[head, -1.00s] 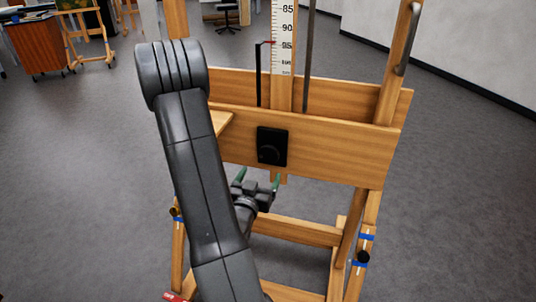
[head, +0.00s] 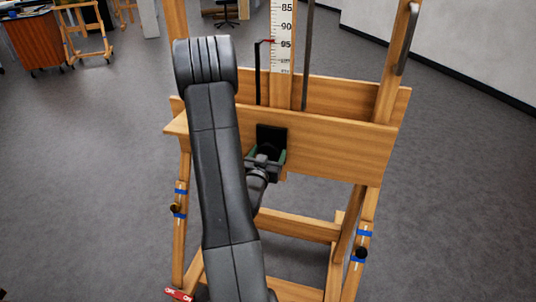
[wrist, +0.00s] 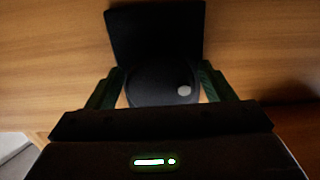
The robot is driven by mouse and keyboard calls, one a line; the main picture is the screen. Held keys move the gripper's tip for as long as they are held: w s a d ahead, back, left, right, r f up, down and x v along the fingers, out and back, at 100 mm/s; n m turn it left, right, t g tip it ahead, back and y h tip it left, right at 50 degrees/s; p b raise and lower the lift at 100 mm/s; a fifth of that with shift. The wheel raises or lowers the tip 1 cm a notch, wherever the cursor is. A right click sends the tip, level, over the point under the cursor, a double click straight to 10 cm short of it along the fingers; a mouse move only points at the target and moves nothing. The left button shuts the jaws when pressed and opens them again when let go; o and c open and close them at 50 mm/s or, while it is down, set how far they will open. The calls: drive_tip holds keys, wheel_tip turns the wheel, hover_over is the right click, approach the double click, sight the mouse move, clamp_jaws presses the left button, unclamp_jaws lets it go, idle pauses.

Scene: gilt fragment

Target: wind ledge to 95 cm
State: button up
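The wooden easel's ledge (head: 340,145) crosses the head view, with a black plate (head: 271,132) on its front. In the wrist view a round black knob (wrist: 158,82) with a pale dot stands on this plate (wrist: 155,30). My gripper (head: 265,155) is at the knob, its green fingers on either side. They look open, with narrow gaps beside the knob; firm contact does not show. The white scale (head: 283,40) rises behind the ledge. A red pointer (head: 265,41) sits close to the 95 mark, slightly above it.
A dark rod (head: 307,60) and a grey handle (head: 408,38) are on the easel's upper part. Lower rails and legs (head: 298,226) with blue bands stand below the ledge. Grey floor lies open on both sides.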

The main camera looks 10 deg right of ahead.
drive_tip(key=c, duration=0.7)
drive_tip(key=shift+f+m+b, duration=0.1)
drive_tip(key=shift+m+b, duration=0.2)
drive_tip(key=shift+b, duration=0.45)
drive_tip(key=shift+f+m+b, duration=0.15)
drive_tip(key=shift+m+b, duration=0.35)
drive_tip(key=shift+b, duration=0.55)
drive_tip(key=m+b, duration=0.1)
drive_tip(key=b, duration=0.1)
drive_tip(key=shift+b, duration=0.35)
drive_tip(key=m+b, duration=0.3)
drive_tip(key=b, duration=0.1)
drive_tip(key=shift+a+b, duration=0.1)
drive_tip(key=shift+b, duration=0.25)
drive_tip(key=shift+r+m+b, duration=0.25)
drive_tip(key=shift+m+b, duration=0.15)
drive_tip(key=shift+r, duration=0.1)
